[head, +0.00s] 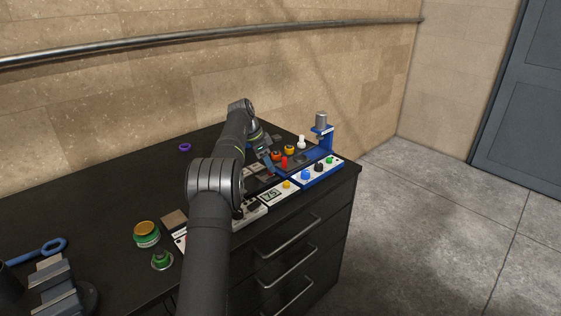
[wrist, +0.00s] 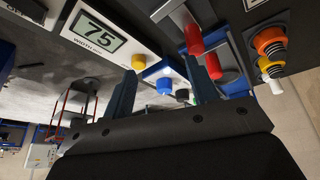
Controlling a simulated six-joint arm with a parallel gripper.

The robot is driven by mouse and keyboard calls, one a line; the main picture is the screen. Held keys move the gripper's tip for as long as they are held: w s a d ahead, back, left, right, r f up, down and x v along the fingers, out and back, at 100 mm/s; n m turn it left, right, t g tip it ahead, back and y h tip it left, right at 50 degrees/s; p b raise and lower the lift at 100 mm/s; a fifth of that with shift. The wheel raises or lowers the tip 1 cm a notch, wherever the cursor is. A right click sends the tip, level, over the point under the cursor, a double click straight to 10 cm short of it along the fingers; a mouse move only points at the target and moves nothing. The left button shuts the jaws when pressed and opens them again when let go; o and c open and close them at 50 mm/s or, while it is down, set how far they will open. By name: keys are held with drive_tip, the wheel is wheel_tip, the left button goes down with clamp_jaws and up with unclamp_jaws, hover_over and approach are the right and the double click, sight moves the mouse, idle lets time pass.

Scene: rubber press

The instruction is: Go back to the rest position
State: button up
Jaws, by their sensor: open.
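My gripper (head: 270,163) is open, over the right part of the black bench, by the devices there. Its two fingers (wrist: 160,85) point up in the wrist view, with nothing held between them. The blue press (head: 327,133) with a grey cylinder on top stands at the bench's right end. A white panel with blue, black and green knobs (head: 318,167) is in front of it. A display reading 75 (head: 271,195) lies left of that panel; it also shows in the wrist view (wrist: 98,33). Red parts (wrist: 194,38) are close beyond the fingers.
Orange and black parts (head: 289,150) and a white one (head: 301,142) stand behind the red part. A purple ring (head: 184,147) lies on the bare back of the bench.

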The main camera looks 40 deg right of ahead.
drive_tip(key=shift+w+a, duration=0.2)
drive_tip(key=shift+a, duration=0.1)
drive_tip(key=shift+d, duration=0.1)
hover_over(305, 171)
drive_tip(key=w+a, duration=0.1)
drive_tip(key=a, duration=0.1)
drive_tip(key=shift+w+a+f, duration=0.1)
drive_tip(key=shift+w+a, duration=0.05)
drive_tip(key=shift+w, duration=0.05)
drive_tip(key=x, duration=0.3)
drive_tip(key=shift+s+f, duration=0.1)
drive_tip(key=shift+x, duration=0.9)
